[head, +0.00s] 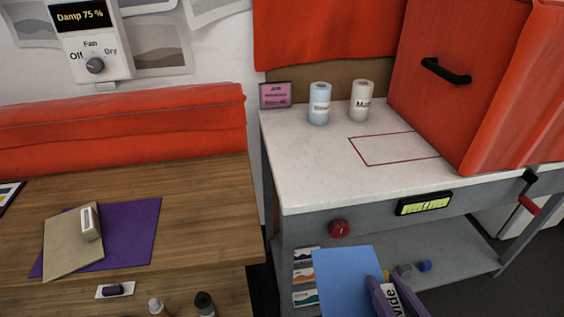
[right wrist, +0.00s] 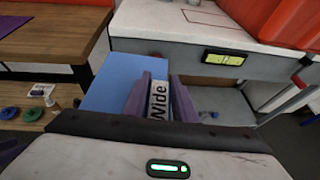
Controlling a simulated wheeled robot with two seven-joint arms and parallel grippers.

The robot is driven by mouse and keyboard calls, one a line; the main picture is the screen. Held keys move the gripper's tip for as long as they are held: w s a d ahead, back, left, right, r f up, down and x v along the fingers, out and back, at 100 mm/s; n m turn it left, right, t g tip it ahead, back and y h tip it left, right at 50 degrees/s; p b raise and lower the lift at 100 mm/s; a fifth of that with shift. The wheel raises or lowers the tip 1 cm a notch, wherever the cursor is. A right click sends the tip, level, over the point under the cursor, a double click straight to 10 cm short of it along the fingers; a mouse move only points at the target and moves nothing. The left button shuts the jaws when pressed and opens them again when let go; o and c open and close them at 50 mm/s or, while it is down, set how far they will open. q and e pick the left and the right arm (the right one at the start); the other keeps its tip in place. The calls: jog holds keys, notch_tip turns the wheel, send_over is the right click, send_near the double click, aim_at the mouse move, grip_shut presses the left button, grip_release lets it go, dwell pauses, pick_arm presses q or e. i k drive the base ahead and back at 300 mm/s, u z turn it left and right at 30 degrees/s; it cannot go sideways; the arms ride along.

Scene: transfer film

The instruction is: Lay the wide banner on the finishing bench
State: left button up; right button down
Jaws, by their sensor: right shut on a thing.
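A blue sheet with a white tag reading "Wide", the wide banner (head: 343,278), hangs in front of the white-topped table in the head view. My right gripper (head: 385,291), with purple fingers, is shut on its tagged end. In the right wrist view the banner (right wrist: 110,82) extends past the fingers, and the "Wide" tag (right wrist: 158,100) shows between them. A wooden bench (head: 205,210) is at left and a white-topped table (head: 310,170) at right; no readable label tells which is the finishing bench. My left gripper is not in view.
The white top holds two rolls (head: 319,103) (head: 360,100), a pink sign (head: 275,95), a red outlined rectangle (head: 385,149) and a red box (head: 440,80).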

aim_at(185, 176)
jog(key=z, duration=2.65)
jog(key=k, duration=2.15)
jog(key=u, duration=2.75)
jog(key=i, duration=0.95)
jog(key=z, duration=0.05)
